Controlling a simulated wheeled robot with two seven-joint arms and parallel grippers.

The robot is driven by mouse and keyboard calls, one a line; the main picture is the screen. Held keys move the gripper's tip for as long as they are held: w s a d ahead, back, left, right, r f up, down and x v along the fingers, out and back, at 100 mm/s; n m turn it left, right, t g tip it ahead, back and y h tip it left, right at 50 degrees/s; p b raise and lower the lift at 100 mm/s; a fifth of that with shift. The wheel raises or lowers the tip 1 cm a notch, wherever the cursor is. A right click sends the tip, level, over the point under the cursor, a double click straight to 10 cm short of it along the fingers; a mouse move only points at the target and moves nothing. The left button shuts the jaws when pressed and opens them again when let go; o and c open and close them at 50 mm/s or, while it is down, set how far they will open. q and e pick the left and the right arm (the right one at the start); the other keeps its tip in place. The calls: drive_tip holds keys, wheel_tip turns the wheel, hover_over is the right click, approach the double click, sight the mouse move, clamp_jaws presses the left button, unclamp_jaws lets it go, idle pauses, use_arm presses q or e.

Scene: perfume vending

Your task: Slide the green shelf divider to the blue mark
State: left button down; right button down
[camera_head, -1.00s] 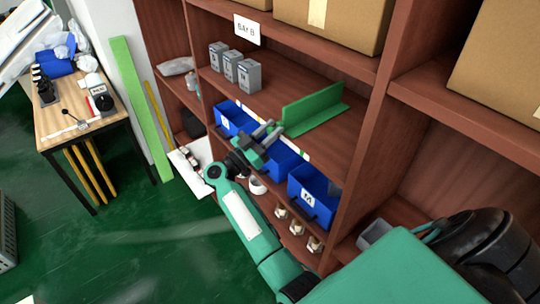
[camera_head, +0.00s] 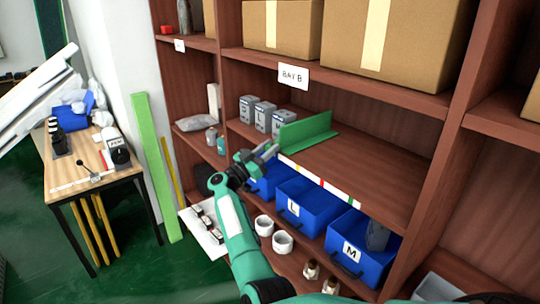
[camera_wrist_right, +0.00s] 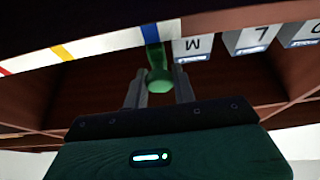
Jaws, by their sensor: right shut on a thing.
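The green shelf divider (camera_head: 306,128) stands upright on the middle shelf of bay B, close to the right of the grey boxes. My right gripper (camera_head: 266,152) is at its front end by the shelf edge. In the right wrist view the gripper (camera_wrist_right: 159,92) is shut on the divider's green knob (camera_wrist_right: 159,78). In the head view the gripper hides the mark. My left gripper is not in view.
Grey boxes (camera_head: 263,115) stand left of the divider; the box labelled M (camera_wrist_right: 193,48) is close to it in the wrist view. Shelf space right of the divider is clear. Blue bins (camera_head: 305,206) sit below. The marked strip (camera_head: 335,190) runs along the shelf edge.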

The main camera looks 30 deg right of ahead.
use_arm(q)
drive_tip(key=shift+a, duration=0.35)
use_arm(e)
drive_tip(key=c, duration=1.2)
unclamp_jaws()
use_arm(q)
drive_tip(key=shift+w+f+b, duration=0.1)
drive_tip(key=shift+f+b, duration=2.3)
drive_tip(key=shift+b, duration=0.05)
use_arm(e)
drive_tip(key=shift+v, duration=6.85)
